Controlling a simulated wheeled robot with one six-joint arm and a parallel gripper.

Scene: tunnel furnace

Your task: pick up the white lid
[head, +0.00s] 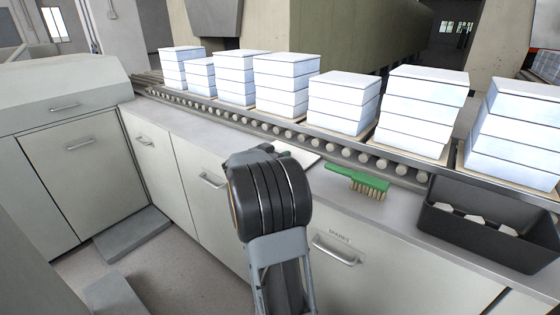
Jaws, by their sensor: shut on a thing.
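The white lid (300,154) is a thin, flat white plate on the right-hand side of my wrist, over the grey counter beside the roller conveyor. My wrist covers its left part. My gripper (267,149) is at the lid's left side, mostly hidden behind my dark, rounded wrist; only a small bit shows at the top. It is shut on the lid. The fingertips are hidden, and I cannot tell whether the lid touches the counter.
A green brush (357,178) lies on the counter to the right. A dark bin (483,240) with several pale pieces stands farther right. Behind, a roller conveyor (345,155) carries stacks of white blocks (287,84). Cabinets with handles form the counter's front.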

